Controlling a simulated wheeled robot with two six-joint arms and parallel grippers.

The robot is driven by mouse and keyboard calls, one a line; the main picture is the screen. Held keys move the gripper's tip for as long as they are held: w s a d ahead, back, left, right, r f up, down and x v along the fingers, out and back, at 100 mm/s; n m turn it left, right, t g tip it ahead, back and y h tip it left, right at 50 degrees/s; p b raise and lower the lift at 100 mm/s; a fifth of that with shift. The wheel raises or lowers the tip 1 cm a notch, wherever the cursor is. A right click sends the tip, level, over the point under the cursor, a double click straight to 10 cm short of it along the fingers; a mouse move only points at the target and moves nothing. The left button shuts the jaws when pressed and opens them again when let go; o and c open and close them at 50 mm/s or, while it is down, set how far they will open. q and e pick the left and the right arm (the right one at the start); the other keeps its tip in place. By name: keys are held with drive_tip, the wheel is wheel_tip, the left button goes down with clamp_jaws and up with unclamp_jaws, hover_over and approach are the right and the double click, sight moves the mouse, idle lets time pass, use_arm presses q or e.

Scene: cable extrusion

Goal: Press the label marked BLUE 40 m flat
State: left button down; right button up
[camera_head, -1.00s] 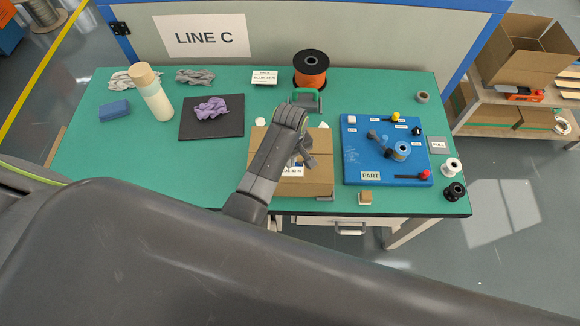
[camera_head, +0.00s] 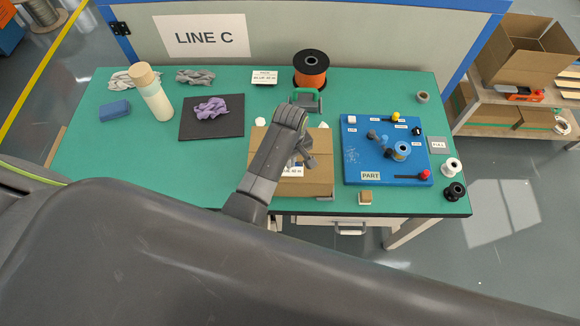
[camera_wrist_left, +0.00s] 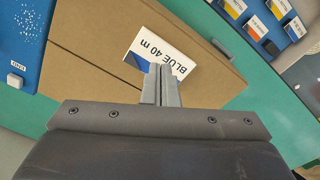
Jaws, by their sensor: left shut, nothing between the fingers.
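The label marked BLUE 40 m (camera_wrist_left: 180,52) is white with a blue corner and lies on the cardboard box (camera_wrist_left: 110,55) in the left wrist view. My left gripper (camera_wrist_left: 160,68) is shut and empty, its fingertips over the label's edge; I cannot tell if they touch it. In the head view the box (camera_head: 318,178) stands near the table's front edge, and my left gripper (camera_head: 300,160) is over it. A small part of the label (camera_head: 294,172) shows below the gripper. My right gripper is not seen.
A blue panel (camera_head: 355,150) with knobs and a spool stands just right of the box. A black mat (camera_head: 230,125) with a purple cloth lies to the left. An orange spool (camera_head: 311,65) stands behind. The green table (camera_head: 110,170) is clear at front left.

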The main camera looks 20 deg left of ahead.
use_arm(q)
drive_tip(key=shift+f+b, duration=0.5)
drive_tip(key=shift+f, duration=0.4)
idle(0.4)
wheel_tip(320, 180, up, 4)
drive_tip(key=p, duration=0.3)
drive_tip(key=shift+f, duration=0.25)
drive_tip(key=shift+r+b, duration=0.35)
wheel_tip(320, 180, up, 4)
idle(0.4)
